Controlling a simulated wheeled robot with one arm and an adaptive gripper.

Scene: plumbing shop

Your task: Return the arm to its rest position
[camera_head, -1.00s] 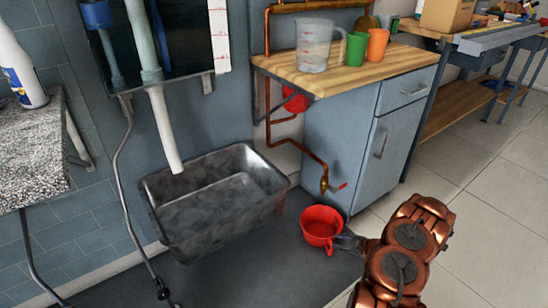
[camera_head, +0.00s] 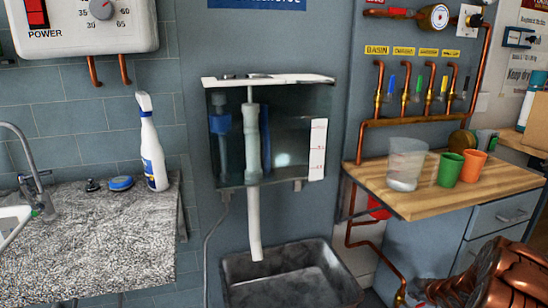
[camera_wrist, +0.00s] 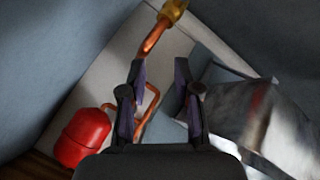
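My arm (camera_head: 500,278) shows its copper-coloured links at the lower right of the head view, in front of the blue-grey cabinet. In the wrist view my gripper (camera_wrist: 160,70) has its two dark fingers apart with nothing held between them. Behind them are a copper pipe with a brass fitting (camera_wrist: 173,10), a red rounded vessel (camera_wrist: 83,137) and a blurred grey metal surface (camera_wrist: 275,125), perhaps the trough. My gripper's fingers are not clear in the head view.
A wooden counter (camera_head: 405,198) holds a clear jug (camera_head: 405,165), a green cup (camera_head: 450,170) and an orange cup (camera_head: 473,166). A grey trough (camera_head: 240,297) sits under a white pipe. A speckled worktop (camera_head: 100,245) at left carries a spray bottle (camera_head: 152,150).

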